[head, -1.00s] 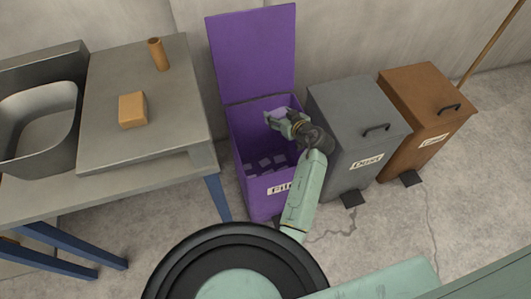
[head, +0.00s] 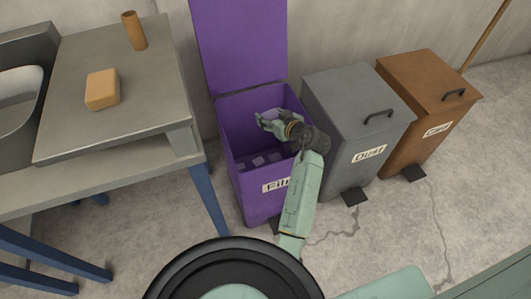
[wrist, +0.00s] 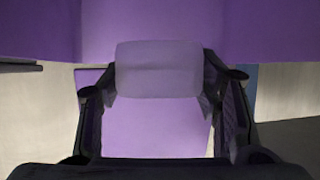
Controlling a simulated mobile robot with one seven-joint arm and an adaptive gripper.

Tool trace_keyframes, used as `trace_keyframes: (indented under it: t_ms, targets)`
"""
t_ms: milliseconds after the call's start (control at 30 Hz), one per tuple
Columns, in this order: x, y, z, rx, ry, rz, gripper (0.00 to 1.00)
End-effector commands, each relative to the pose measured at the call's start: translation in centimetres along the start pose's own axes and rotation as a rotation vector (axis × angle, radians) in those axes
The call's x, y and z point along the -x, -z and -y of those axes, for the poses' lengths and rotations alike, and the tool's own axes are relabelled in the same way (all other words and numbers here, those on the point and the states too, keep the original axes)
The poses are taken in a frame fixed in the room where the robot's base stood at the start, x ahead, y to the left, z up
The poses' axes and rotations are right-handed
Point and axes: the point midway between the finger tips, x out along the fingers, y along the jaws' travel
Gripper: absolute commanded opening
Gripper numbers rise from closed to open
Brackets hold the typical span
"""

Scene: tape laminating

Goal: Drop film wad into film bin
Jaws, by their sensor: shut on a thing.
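The film bin (head: 258,199) is purple, its lid (head: 240,45) standing open against the wall, with a partly covered label on its front. My gripper (head: 264,122) is over the bin's open mouth, reaching in from the front right. In the wrist view my gripper (wrist: 160,84) is shut on the film wad (wrist: 158,69), a pale, translucent block between the two fingers. Purple bin surfaces show behind and below it. The wad is hard to make out in the head view. Several pale pieces (head: 258,161) lie inside the bin.
A grey bin (head: 345,125) labelled Dust stands closed right of the film bin, with a closed brown bin (head: 420,110) beyond. Left is a metal table (head: 150,85) with an orange block (head: 102,89) and a brown cylinder (head: 133,30). A broom-like pole leans at far right.

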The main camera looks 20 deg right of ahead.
Motion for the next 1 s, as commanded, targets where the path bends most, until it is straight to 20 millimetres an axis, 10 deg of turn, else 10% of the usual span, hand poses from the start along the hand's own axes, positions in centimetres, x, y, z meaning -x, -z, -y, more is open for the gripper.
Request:
trace_keyframes:
  t_ms: [367,400,700,1000]
  targets:
    - [-0.05,-0.1,0.01,0.0,0.0,0.0,0.47]
    - [-0.06,-0.11,0.01,0.0,0.0,0.0,0.6]
    - [-0.07,-0.13,0.01,0.0,0.0,0.0,0.8]
    - [-0.04,-0.14,0.01,0.0,0.0,0.0,0.81]
